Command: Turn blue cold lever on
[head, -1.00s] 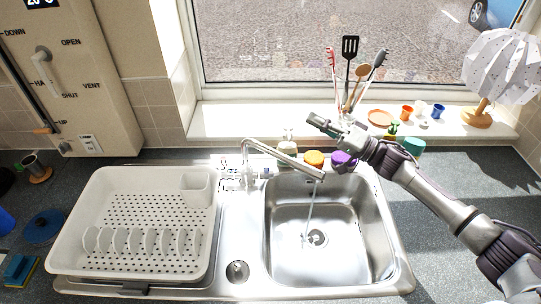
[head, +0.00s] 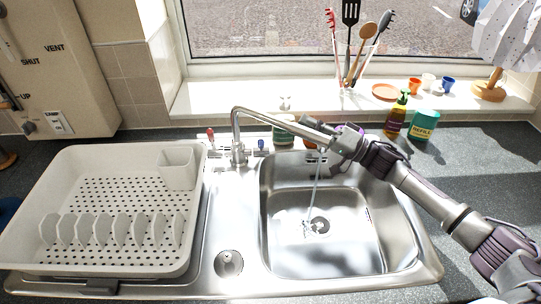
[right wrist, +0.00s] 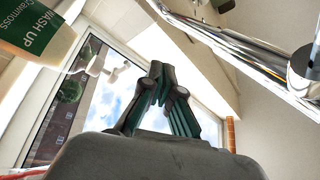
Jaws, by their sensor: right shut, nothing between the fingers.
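The chrome tap (head: 239,152) stands behind the sink with its long spout reaching right over the basin. Its blue cold lever (head: 261,145) is at the right of the tap base, and a red lever (head: 211,134) is at the left. Water (head: 314,190) runs from the spout into the basin. My right gripper (head: 333,137) is by the spout's outer end, to the right of the blue lever and apart from it. In the right wrist view its fingers (right wrist: 157,72) are together and empty, with the chrome spout (right wrist: 250,58) at upper right. My left gripper is not in view.
Behind the sink stand a jar (head: 284,132), an orange-brown bottle (head: 395,120) and a teal refill container (head: 424,124). A wash-up bottle (right wrist: 35,35) is close in the right wrist view. A white drying rack (head: 110,225) fills the left. Utensils (head: 350,45) stand on the sill.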

